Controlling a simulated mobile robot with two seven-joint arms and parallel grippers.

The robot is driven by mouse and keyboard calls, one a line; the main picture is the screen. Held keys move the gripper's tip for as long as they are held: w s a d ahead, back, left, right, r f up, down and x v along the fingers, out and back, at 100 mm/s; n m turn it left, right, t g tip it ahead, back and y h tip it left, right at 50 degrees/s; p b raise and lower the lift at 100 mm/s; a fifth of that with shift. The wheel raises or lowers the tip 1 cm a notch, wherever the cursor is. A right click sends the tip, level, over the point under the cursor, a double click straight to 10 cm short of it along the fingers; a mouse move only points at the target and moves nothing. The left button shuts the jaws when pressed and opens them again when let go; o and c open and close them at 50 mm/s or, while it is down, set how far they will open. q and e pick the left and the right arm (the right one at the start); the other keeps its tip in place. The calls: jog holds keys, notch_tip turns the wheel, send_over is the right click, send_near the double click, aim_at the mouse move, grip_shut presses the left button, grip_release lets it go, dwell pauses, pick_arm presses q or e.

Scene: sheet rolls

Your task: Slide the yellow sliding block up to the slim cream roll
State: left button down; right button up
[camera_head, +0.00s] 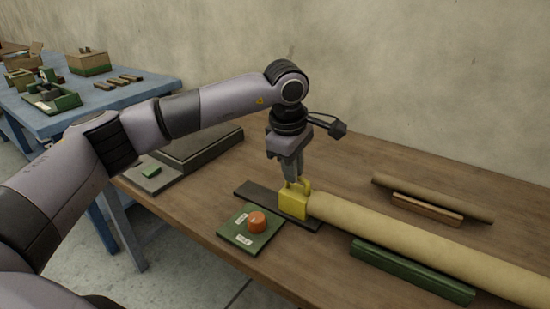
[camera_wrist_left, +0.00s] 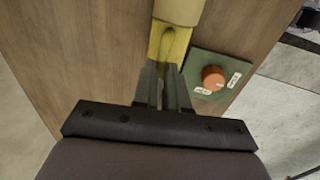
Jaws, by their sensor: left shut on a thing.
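The yellow sliding block (camera_head: 293,204) stands upright on a dark flat strip (camera_head: 252,191) on the wooden table. It has a handle loop on top and also shows in the left wrist view (camera_wrist_left: 156,42). My left gripper (camera_head: 295,182) points down and is shut on the handle. The long cream roll (camera_head: 420,245) lies to the right with its near end right at the block. In the left wrist view the cream roll (camera_wrist_left: 178,10) borders the block, with no gap visible. Whether they truly touch is hard to tell. My right gripper is not in view.
A green plate (camera_head: 237,235) with an orange knob (camera_head: 256,221) sits just in front of the block. A green bar (camera_head: 412,272) lies along the roll. A thin brown roll (camera_head: 430,197) lies behind it. A grey flat device (camera_head: 190,150) is at left.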

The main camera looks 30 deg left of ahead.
aim_at(289, 195)
pick_arm(q)
jog(key=shift+d, duration=0.1)
jog(key=c, duration=1.2)
grip_release()
jog(key=shift+o, duration=0.2)
notch_tip(289, 195, up, 7)
jog(key=s, duration=0.1)
jog(key=shift+s, duration=0.2)
